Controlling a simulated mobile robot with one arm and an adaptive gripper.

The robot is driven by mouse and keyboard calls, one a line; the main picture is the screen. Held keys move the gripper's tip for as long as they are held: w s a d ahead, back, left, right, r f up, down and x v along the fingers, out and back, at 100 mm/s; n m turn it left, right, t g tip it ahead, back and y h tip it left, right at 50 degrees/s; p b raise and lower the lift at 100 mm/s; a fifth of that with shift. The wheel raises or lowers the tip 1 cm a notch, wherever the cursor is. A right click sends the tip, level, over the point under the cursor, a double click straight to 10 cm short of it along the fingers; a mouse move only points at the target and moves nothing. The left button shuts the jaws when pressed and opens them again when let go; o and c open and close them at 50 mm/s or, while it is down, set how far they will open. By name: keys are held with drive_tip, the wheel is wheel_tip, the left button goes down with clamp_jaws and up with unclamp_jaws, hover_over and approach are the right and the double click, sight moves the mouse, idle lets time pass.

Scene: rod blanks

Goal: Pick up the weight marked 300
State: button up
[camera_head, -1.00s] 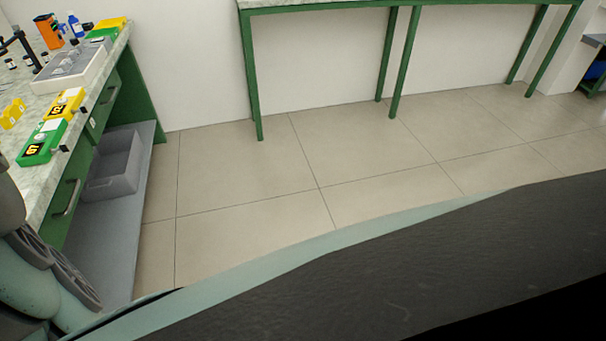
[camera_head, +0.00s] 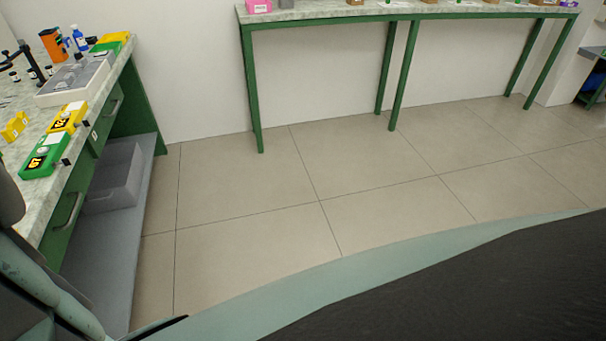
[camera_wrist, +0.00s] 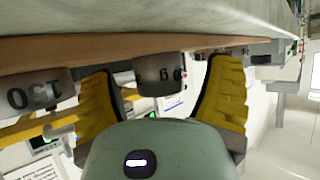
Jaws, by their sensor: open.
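In the wrist view, which is upside down, my gripper (camera_wrist: 162,70) is open, with one yellow finger on each side of a grey metal weight (camera_wrist: 158,76). Only part of its marking shows, and I cannot read it as 300. I cannot tell whether the fingers touch it. A second grey weight (camera_wrist: 40,90), at the left outside the fingers, seems to read 150. Both weights hang from the edge of a brown wooden strip (camera_wrist: 120,48) in this inverted picture. My gripper and the weights do not show in the head view.
In the head view, a green-framed bench (camera_head: 50,215) at left holds a grey tray (camera_head: 75,82) and yellow and green devices (camera_head: 45,155). A long narrow green-legged table (camera_head: 330,17) stands against the back wall. The tiled floor (camera_head: 250,190) between is clear.

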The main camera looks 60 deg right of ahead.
drive_tip(key=shift+c, duration=0.5)
clamp_jaws()
drive_tip(key=shift+r, duration=0.15)
